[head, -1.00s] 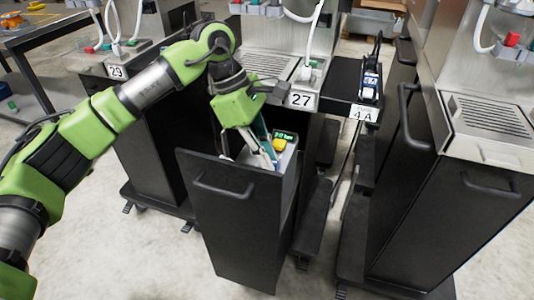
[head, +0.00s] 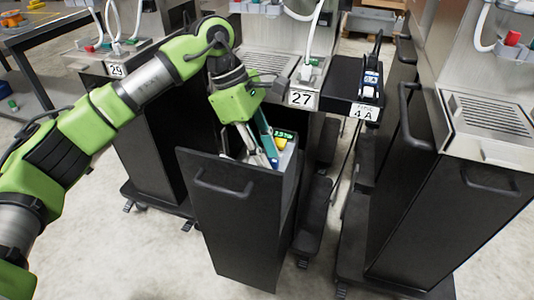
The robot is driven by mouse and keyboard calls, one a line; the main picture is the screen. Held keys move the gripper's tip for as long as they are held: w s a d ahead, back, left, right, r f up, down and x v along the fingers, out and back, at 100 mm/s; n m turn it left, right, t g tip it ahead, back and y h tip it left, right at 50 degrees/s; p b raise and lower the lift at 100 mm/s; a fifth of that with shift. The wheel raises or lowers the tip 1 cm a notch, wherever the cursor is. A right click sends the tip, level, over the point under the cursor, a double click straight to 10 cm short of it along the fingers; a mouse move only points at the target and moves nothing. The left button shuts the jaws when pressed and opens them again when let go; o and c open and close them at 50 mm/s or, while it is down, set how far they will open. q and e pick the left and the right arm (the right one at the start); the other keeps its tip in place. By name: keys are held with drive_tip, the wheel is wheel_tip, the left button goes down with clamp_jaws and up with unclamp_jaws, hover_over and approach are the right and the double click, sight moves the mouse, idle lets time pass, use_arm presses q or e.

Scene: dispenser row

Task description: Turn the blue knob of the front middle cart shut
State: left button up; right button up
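The front middle cart is the black cart with label 27 (head: 301,97). Its tall black drawer (head: 235,225) is pulled out toward me. My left gripper (head: 259,155) points down into the top of this drawer. Its grey fingers are beside a small unit with a lit green display (head: 285,135) and a yellow part (head: 282,145). A teal-blue strip (head: 267,143) shows right by the fingers; I cannot tell whether it is the knob. The fingertips are partly hidden by the drawer front, and their opening is unclear. My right gripper is not in view.
A black device (head: 371,82) stands on a side shelf marked 4 A (head: 364,110). A second cart with a black drawer front (head: 440,225) stands at the right. Cart 29 (head: 117,69) is behind at the left. Open floor lies in front.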

use_arm(q)
drive_tip(key=v, duration=1.1)
drive_tip(key=shift+r, duration=0.2)
drive_tip(key=shift+a, duration=0.1)
